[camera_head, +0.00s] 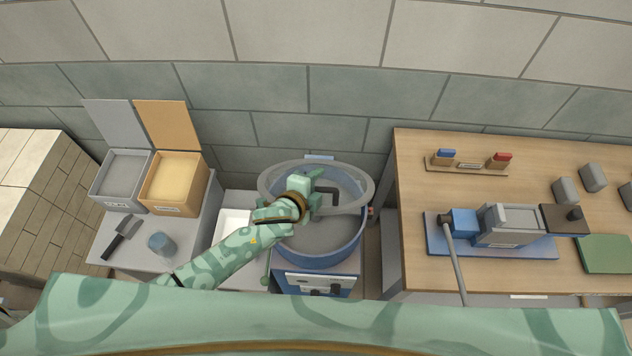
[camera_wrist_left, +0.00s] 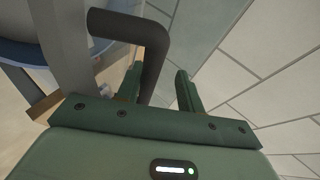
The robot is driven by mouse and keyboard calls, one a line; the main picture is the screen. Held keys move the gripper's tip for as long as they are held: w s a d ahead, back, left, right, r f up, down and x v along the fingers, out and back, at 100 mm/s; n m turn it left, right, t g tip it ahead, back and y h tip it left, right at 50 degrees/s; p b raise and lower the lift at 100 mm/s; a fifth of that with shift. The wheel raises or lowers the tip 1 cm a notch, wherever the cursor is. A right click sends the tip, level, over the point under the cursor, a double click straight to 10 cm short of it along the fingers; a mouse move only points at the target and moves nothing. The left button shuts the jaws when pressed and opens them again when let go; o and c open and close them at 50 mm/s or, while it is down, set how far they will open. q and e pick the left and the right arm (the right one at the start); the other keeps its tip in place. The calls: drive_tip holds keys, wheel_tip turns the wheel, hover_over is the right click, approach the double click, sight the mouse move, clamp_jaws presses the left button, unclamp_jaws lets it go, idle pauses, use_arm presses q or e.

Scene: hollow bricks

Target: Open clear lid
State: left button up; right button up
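The clear lid shows as a grey ring (camera_head: 361,203) with a see-through middle over a round blue drum (camera_head: 318,259). It looks tilted, its front edge raised off the drum's front rim. A dark bent handle (camera_head: 331,190) stands on the lid; it also shows in the left wrist view (camera_wrist_left: 153,45). My left gripper (camera_head: 316,196) is at this handle. In the left wrist view my left gripper (camera_wrist_left: 159,88) has its fingers apart, with the handle's lower leg between them, close to the left finger and clear of the right one. My right gripper is not in view.
Left of the drum stand a grey bin (camera_head: 107,190) and a sand-coloured bin (camera_head: 172,209), a trowel (camera_head: 121,238) and a blue-grey cup (camera_head: 161,245). A wooden workbench (camera_head: 420,165) with a clamp device (camera_head: 507,228) stands right. A brick wall is close behind.

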use_arm(q)
drive_tip(key=shift+r, duration=0.1)
drive_tip(key=shift+s+a+r, duration=0.2)
drive_tip(key=shift+s, duration=0.1)
drive_tip(key=v, duration=1.5)
drive_tip(key=shift+s+p, duration=0.2)
drive_tip(key=shift+p, duration=0.25)
drive_tip(key=shift+a, duration=0.15)
